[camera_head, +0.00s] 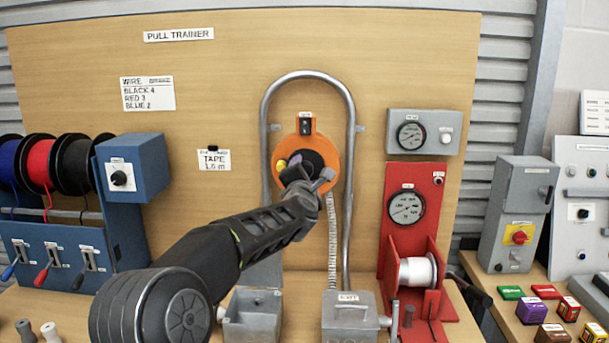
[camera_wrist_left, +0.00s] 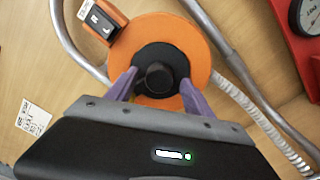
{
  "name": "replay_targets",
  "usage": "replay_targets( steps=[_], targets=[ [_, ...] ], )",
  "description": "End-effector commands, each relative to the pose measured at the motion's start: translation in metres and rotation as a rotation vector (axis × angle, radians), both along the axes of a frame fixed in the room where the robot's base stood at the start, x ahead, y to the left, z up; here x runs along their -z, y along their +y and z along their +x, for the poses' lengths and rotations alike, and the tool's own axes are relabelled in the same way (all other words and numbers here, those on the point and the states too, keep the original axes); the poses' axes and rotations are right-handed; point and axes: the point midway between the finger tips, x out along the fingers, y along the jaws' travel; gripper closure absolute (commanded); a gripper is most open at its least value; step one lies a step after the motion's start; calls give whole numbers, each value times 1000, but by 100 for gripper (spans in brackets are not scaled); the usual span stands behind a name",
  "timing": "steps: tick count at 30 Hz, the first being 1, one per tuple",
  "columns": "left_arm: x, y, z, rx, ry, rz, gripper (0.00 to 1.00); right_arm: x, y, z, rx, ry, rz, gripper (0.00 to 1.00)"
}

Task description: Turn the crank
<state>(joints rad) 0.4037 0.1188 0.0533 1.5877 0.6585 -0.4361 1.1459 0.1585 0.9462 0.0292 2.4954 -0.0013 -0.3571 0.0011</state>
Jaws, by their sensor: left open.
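An orange round reel (camera_head: 326,150) with a black hub is mounted on the wooden board inside a bent metal tube. It also shows in the left wrist view (camera_wrist_left: 202,50), with a round black knob (camera_wrist_left: 157,75) at its middle. My left gripper (camera_head: 309,174) is in front of the reel. In the left wrist view its open purple fingers (camera_wrist_left: 159,80) lie either side of the knob; I cannot tell whether they touch it. A black handle (camera_head: 473,291) sticks out beside the red winch stand (camera_head: 395,250) at the right. The right gripper is out of view.
The bent metal tube (camera_head: 266,120) arches around the reel. A ribbed pale hose (camera_head: 332,240) hangs below it. Grey boxes (camera_head: 350,315) stand on the bench under the reel. A blue wire-spool unit (camera_head: 135,170) is at the left.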

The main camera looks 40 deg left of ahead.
Motion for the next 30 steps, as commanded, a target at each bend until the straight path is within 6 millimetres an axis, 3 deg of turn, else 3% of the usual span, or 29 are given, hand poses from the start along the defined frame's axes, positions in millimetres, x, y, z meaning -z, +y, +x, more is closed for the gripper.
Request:
replay_targets(
  steps=[8, 21, 30],
  targets=[
    [0, -2, -3, 0, -2, 0, 40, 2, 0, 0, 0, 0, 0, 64],
    [0, -41, -53, 1, -2, 0, 40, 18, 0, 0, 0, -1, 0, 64],
    [0, -48, -62, 0, 0, 0, 40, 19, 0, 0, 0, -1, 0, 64]
  ],
)
